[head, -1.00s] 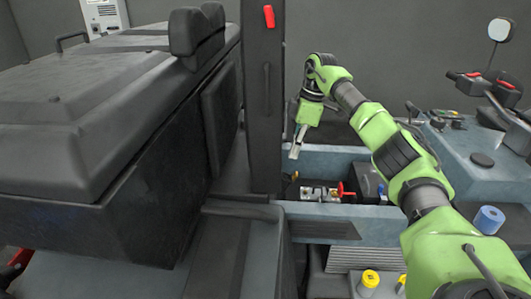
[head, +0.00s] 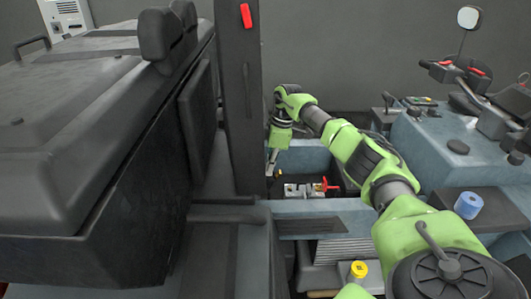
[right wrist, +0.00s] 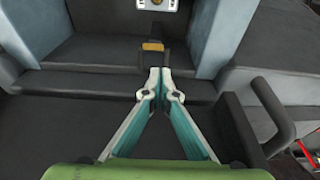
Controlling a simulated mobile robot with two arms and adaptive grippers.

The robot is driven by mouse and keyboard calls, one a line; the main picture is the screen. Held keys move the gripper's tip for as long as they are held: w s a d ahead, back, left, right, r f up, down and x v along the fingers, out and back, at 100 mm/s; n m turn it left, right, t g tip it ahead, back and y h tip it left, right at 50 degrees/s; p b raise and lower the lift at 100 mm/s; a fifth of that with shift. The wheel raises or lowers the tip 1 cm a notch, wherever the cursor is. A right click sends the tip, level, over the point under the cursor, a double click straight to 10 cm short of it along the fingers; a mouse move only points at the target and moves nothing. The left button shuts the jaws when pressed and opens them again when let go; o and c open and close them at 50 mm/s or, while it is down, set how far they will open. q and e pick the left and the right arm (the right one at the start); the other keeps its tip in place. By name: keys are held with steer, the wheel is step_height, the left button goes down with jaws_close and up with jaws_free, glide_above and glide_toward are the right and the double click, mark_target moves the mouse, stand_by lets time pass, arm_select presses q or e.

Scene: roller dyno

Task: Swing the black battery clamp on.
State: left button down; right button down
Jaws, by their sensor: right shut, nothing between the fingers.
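My right gripper (head: 270,172) reaches down into the blue-walled bay, close beside the dark post. In the right wrist view its fingertips (right wrist: 160,73) meet, with nothing between them. A black piece with a brass-coloured band (right wrist: 153,46), apparently the black battery clamp, lies just past the fingertips; I cannot tell whether they touch it. A pale metal part with a round brass-coloured terminal (right wrist: 158,3) is cut off at the top of that view. In the head view the battery terminals (head: 302,189) lie right of my gripper, with a red clamp (head: 327,185) beside them. My left gripper is out of view.
The dark upright post (head: 238,100) stands close left of my right gripper. The blue bay rim (head: 320,206) runs in front. A black handle (right wrist: 272,112) stands right of the fingers in the wrist view. A blue roll (head: 468,205) sits at the right.

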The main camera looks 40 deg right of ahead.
steer(key=shift+s+d+f, duration=0.4)
steer(key=shift+s+d, duration=0.3)
steer(key=shift+w, duration=0.1)
